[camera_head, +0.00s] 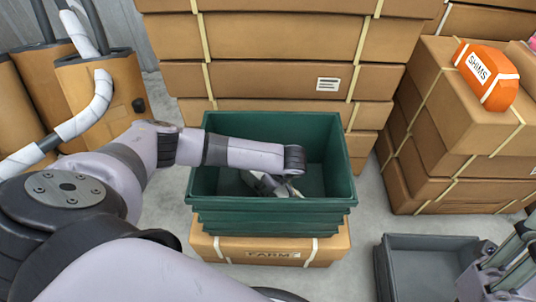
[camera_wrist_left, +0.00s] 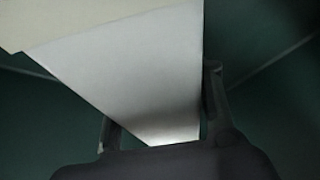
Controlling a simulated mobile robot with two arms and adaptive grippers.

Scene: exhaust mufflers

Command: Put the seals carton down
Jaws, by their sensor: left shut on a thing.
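My left gripper (camera_head: 272,186) reaches down inside a dark green crate (camera_head: 342,180), its fingers partly hidden by the arm link above them. In the left wrist view my left gripper (camera_wrist_left: 160,105) is shut on a pale, white-grey carton (camera_wrist_left: 130,70), taken to be the seals carton, with a finger on each side. No label shows on the faces in view. Dark green crate walls (camera_wrist_left: 255,45) surround it. I cannot tell whether the carton touches the crate floor. My right gripper (camera_head: 508,262) shows only partly at the lower right edge.
The green crate stands on a cardboard box (camera_head: 215,248) marked FARM. Tall stacks of strapped boxes (camera_head: 270,80) stand behind it, with more boxes (camera_head: 460,100) at right bearing an orange SHIMS pack (camera_head: 487,74). A grey tray (camera_head: 425,243) lies at lower right.

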